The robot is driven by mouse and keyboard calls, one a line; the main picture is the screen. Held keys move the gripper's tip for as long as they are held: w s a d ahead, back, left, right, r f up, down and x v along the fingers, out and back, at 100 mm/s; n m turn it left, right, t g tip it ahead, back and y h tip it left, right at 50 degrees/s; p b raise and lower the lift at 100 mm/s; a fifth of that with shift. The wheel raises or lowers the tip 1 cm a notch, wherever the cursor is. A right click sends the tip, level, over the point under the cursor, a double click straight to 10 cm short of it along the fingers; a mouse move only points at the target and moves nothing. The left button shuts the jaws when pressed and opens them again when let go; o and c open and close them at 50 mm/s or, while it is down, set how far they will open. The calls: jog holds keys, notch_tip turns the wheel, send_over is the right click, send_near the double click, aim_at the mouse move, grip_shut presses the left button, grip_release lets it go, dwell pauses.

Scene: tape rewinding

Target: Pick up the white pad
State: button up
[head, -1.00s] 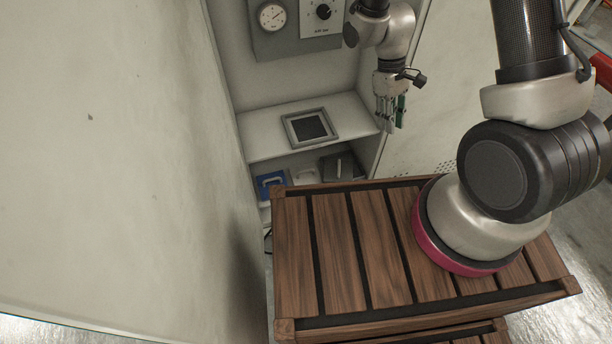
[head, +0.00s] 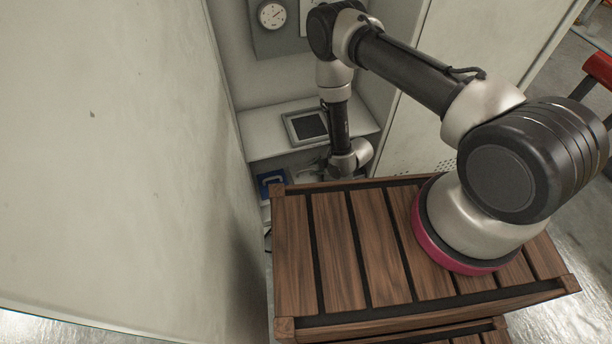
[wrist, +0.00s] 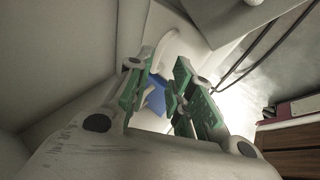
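My gripper (wrist: 162,72) is open, with green-lined fingers spread apart and nothing between them. In the head view it is mostly hidden by my wrist, low in the cabinet near the lower shelf. The white pad (head: 302,174) shows only as a small pale part on the lower shelf, just left of my wrist. In the wrist view a curved white piece (wrist: 181,43), which looks like its handle, lies just beyond the fingertips. A blue pad (head: 270,184) lies to its left on the same shelf; blue (wrist: 155,97) also shows between the fingers.
The upper shelf (head: 268,138) is close above my wrist and holds a framed dark panel (head: 308,127). A dial gauge (head: 272,14) is on the cabinet's back wall. A large pale panel (head: 110,170) bounds the left side.

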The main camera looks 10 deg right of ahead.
aim_at(307, 170)
jog(key=x, duration=0.7)
jog(key=shift+a+r, duration=0.15)
jog(key=shift+c, duration=0.2)
grip_shut()
